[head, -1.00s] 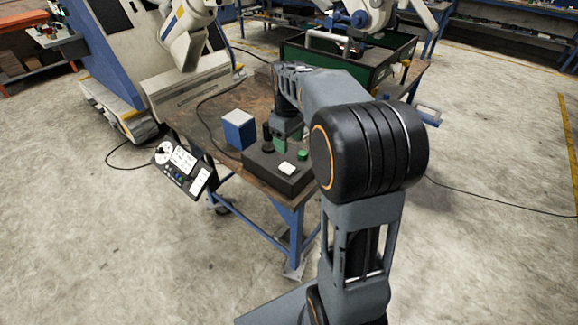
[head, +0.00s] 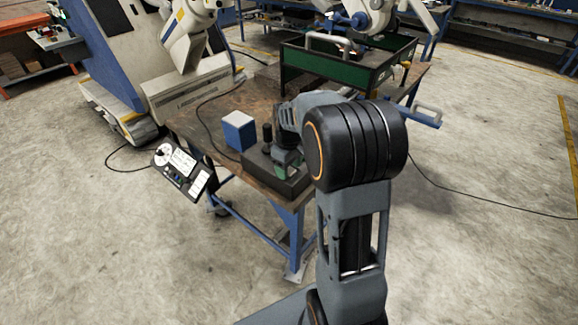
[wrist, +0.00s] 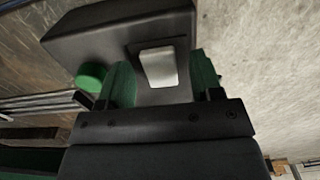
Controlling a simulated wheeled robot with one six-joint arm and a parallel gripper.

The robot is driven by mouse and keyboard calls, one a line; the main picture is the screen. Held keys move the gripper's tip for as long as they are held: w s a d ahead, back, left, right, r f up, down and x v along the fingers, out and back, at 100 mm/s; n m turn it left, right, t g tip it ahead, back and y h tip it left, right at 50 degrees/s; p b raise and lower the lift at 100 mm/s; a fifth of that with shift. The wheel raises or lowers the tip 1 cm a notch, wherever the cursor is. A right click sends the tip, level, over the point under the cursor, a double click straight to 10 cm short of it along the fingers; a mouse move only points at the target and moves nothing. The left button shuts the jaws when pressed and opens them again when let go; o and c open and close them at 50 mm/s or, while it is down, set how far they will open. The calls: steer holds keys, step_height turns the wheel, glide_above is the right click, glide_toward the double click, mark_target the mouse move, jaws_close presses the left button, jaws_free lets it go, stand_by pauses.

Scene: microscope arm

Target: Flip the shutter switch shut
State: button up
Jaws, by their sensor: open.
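The light-coloured switch (wrist: 159,68) sits on a raised plate on the dark box (wrist: 110,32) in the wrist view. My gripper (wrist: 162,84) is open, its two green-padded fingers on either side of the switch as seen there. I cannot tell whether a finger touches it. A round green button (wrist: 91,77) is on the box, left of the fingers. In the head view my gripper (head: 286,170) is over the front part of the dark box (head: 257,169) and hides the switch.
The box stands near the front corner of a brown worktable (head: 195,125). A blue and white block (head: 239,131) and a black cylinder (head: 267,132) are close by. A control panel (head: 181,168) is at the table's left edge. A green-sided bin (head: 335,72) stands behind.

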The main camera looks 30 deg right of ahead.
steer(key=shift+c, duration=0.4)
steer(key=c, duration=0.9)
steer(key=shift+o, duration=0.2)
steer(key=shift+w+a+r+g+p, duration=0.1)
steer(key=shift+r+g+p, duration=0.3)
steer(key=shift+p, duration=0.75)
steer(key=shift+w+f+g+h+p, duration=0.15)
steer(key=shift+g+h+p, duration=0.3)
steer(key=shift+p, duration=0.35)
steer(key=shift+f+g, duration=0.15)
steer(key=shift+g, duration=0.1)
steer(key=o, duration=0.9)
steer(key=shift+o, duration=0.2)
